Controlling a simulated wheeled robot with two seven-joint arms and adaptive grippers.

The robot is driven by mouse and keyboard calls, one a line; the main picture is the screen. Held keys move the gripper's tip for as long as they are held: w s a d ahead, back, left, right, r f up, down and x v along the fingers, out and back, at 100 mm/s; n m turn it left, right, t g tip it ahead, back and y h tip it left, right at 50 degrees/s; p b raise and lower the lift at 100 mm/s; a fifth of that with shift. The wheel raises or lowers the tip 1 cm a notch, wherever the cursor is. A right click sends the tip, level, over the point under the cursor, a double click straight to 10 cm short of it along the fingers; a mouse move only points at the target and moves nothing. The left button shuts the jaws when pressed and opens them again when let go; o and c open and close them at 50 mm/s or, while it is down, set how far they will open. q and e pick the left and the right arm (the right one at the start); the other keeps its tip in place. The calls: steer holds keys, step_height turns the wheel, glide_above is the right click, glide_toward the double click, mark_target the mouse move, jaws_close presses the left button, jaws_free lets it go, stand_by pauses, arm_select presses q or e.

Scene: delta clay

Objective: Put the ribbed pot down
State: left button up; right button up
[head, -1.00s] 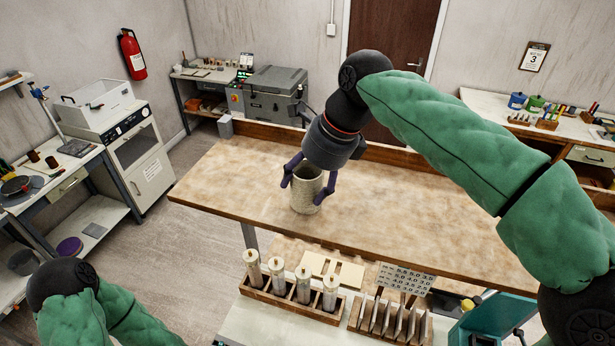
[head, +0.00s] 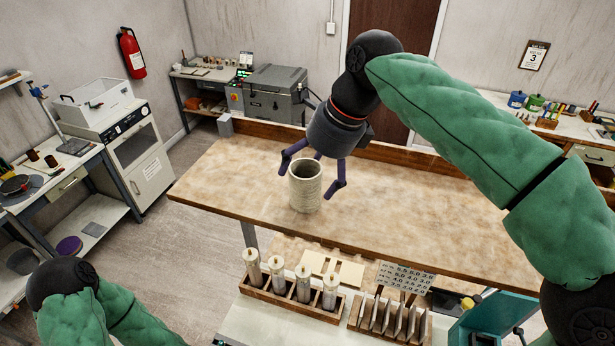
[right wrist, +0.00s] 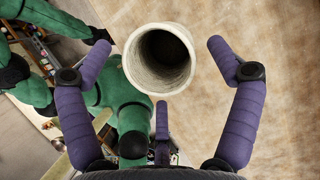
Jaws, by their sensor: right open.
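The ribbed pot (head: 305,190), a pale cream cylinder with an open dark mouth, stands upright on the brown work table (head: 400,205), near its front left part.
A wooden rack (head: 291,299) with several capped tubes and a rack of flat tools (head: 387,318) stand on a nearer bench in front. A low wooden backboard (head: 420,165) runs along the table's rear edge. The table right of the pot is bare.

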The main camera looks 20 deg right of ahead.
steer(key=v, duration=0.9)
steer(key=shift+r, duration=0.3)
